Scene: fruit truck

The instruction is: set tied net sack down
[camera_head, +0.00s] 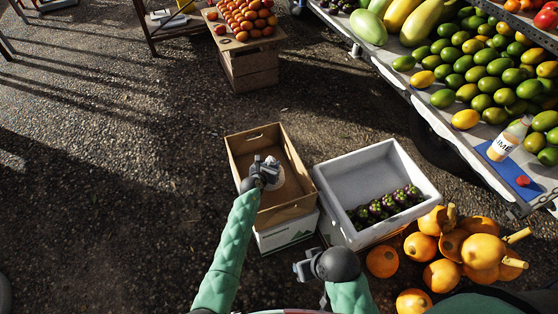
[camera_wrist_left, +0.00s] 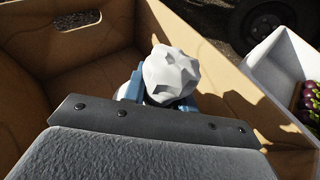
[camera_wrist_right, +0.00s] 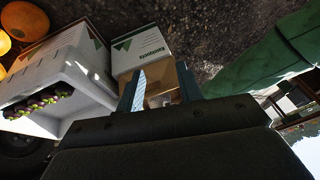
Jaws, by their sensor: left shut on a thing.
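The tied net sack shows as a pale, lumpy, faceted bundle in the left wrist view (camera_wrist_left: 171,72), between the blue fingers of my left gripper. In the head view my left gripper (camera_head: 266,170) is over the open cardboard box (camera_head: 240,143), shut on the sack (camera_head: 273,178), which is partly hidden below it. The sack is within the box's walls; I cannot tell whether it touches the floor. My right gripper (camera_head: 306,268) is in front of the boxes, low in the head view. In the right wrist view its blue fingers (camera_wrist_right: 160,88) are apart with nothing between them.
A white crate (camera_head: 335,190) with several dark purple fruits (camera_head: 385,205) stands right of the cardboard box. Orange pumpkins (camera_head: 470,250) lie at the lower right. The truck shelf (camera_head: 400,70) holds limes, melons and a bottle (camera_head: 507,138). The gravel at left is clear.

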